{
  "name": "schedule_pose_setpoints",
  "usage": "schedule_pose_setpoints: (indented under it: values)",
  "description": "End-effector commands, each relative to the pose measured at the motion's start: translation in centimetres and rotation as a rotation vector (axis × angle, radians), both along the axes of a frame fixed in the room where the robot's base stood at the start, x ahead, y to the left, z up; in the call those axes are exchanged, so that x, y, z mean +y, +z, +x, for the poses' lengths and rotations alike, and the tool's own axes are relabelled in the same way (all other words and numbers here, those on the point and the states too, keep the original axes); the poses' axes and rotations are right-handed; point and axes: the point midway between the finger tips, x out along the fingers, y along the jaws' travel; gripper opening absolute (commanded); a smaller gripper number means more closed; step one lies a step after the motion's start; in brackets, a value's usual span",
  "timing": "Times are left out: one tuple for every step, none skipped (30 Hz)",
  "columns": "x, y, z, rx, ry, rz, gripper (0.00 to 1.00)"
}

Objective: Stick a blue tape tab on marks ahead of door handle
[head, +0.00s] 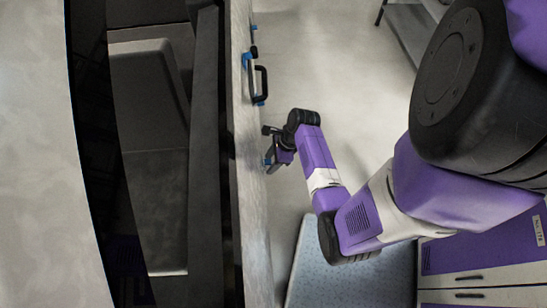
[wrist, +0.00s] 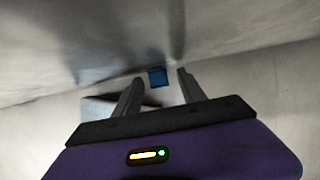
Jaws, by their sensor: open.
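The grey car door (head: 250,190) runs down the middle of the head view; its panel (wrist: 60,45) fills the top of the wrist view. The black door handle (head: 261,82) stands out from it, above my gripper in the picture. My gripper (head: 270,146) is close beside the door face, its fingers open (wrist: 160,77). A small blue tape tab (wrist: 158,77) shows between and beyond the fingertips, at the panel; whether it touches either finger is unclear. A bit of blue (head: 267,161) also shows by the gripper in the head view.
Other blue pieces show on the door by the handle (head: 262,101) and farther up (head: 253,28). A speckled pale-blue surface (head: 345,275) and a purple-and-white cabinet (head: 480,260) are at the lower right. A grey table (head: 408,30) stands at the upper right. Floor beside the door is clear.

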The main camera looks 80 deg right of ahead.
Motion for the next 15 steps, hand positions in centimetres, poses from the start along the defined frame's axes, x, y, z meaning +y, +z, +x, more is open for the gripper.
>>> schedule_pose_setpoints:
  values:
    - [0.0, -0.1, 0.04, 0.0, 0.0, 0.0, 0.48]
    - [0.01, -0.12, 0.06, 0.0, 0.0, -0.001, 0.48]
    - [0.01, -0.12, 0.07, 0.0, 0.0, -0.001, 0.48]
    - [0.01, -0.12, 0.07, 0.0, 0.0, -0.001, 0.48]
    - [0.02, -0.12, 0.08, 0.0, 0.001, -0.001, 0.48]
    - [0.02, -0.11, 0.08, 0.0, 0.001, -0.001, 0.48]
    - [0.02, -0.11, 0.08, 0.0, 0.001, -0.001, 0.48]
    - [0.02, -0.11, 0.08, 0.0, 0.001, -0.001, 0.48]
    - [0.03, -0.11, 0.07, 0.0, 0.001, -0.001, 0.4]
    - [0.03, -0.11, 0.07, 0.0, 0.001, -0.001, 0.34]
    - [0.02, -0.1, 0.07, 0.0, 0.001, -0.001, 0.29]
    - [0.02, -0.1, 0.07, 0.0, 0.001, -0.001, 0.21]
    - [0.02, -0.1, 0.07, 0.0, 0.001, 0.0, 0.15]
    - [0.03, -0.1, 0.07, 0.0, 0.001, 0.0, 0.09]
    - [0.03, -0.1, 0.07, 0.0, 0.001, 0.0, 0.01]
